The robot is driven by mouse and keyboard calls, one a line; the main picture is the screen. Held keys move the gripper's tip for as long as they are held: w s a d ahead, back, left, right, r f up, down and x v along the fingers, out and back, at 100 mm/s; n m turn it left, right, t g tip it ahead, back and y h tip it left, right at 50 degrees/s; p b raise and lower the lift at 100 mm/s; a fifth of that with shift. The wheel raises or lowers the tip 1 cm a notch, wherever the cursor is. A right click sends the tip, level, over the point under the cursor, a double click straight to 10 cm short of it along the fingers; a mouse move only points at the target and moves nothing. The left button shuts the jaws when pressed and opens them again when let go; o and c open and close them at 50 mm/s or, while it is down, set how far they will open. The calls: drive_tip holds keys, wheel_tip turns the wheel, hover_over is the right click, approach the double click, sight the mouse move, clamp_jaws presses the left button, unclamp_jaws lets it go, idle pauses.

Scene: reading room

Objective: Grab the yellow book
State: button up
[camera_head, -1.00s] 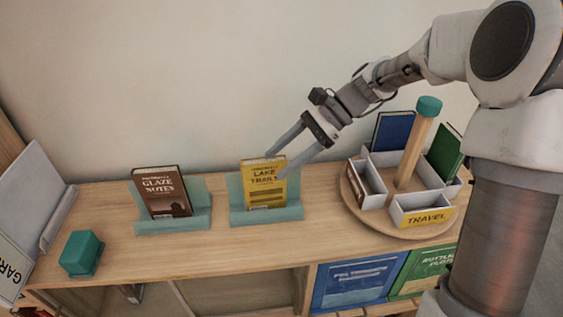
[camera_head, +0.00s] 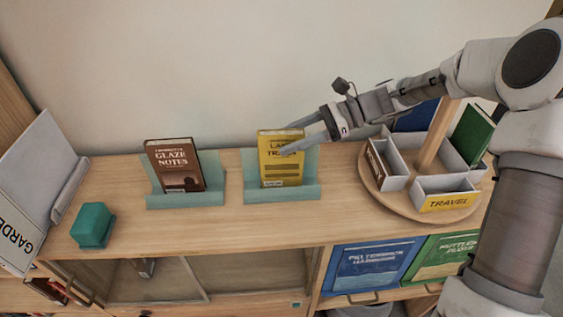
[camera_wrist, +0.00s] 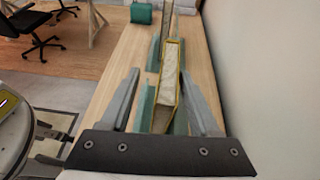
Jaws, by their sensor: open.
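The yellow book (camera_head: 281,160), titled "Lake Trails", stands leaning back in a teal stand (camera_head: 283,195) on the wooden shelf top. It also shows in the wrist view (camera_wrist: 168,85), seen edge-on with its pages towards the camera. My gripper (camera_head: 291,136) is open at the book's upper right part, and one finger crosses in front of the cover. In the wrist view the fingers (camera_wrist: 158,92) stand on either side of the book, with gaps visible. Whether either finger touches it cannot be told.
A brown book (camera_head: 176,165) stands in another teal stand to the left. A round wooden carousel (camera_head: 420,205) with grey bins, one labelled "Travel", is on the right. A teal box (camera_head: 93,226) sits near the left front. The wall is close behind.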

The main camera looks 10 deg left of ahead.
drive_tip(key=shift+x, duration=1.15)
clamp_jaws()
idle(0.5)
